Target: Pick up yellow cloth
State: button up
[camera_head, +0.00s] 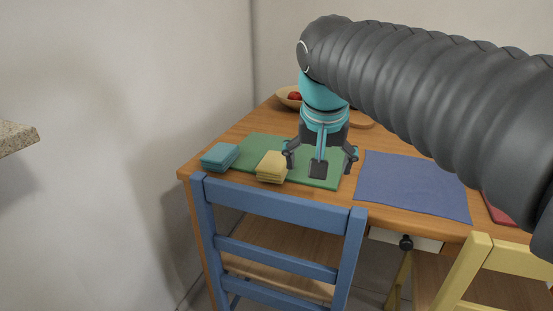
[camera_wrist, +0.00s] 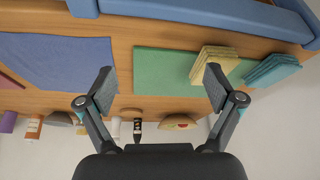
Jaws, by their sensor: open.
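The yellow cloth (camera_head: 271,167) is a small folded stack on the green mat (camera_head: 255,145), near the table's front edge. It also shows in the wrist view (camera_wrist: 213,65), partly overlapped by one fingertip. My gripper (camera_head: 320,165) is open and empty, pointing down above the mat, to the right of the yellow cloth in the head view. In the wrist view its two fingers (camera_wrist: 160,88) are spread wide, with the green mat's edge and bare wood between them. I cannot tell whether a finger touches the cloth.
A folded teal cloth (camera_head: 220,157) lies just left of the yellow one. A blue mat (camera_head: 412,186) lies to the right. A blue chair (camera_head: 285,205) stands at the front edge and a yellow chair (camera_head: 510,258) at right. A bowl with red fruit (camera_head: 288,97) is at the back.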

jog(key=m, duration=0.1)
send_near(274, 161)
jog(key=v, duration=0.3)
jog(key=shift+m+h, duration=0.3)
jog(key=x, duration=0.8)
jog(key=shift+w+r, duration=0.1)
jog(key=shift+w, duration=0.05)
jog(key=shift+a+x, duration=0.15)
jog(key=shift+x, duration=1.2)
jog(key=shift+a+x, duration=0.1)
jog(key=shift+x, duration=1.2)
jog(key=shift+f+b, duration=0.3)
jog(key=shift+b, duration=0.05)
jog(key=c, duration=1.1)
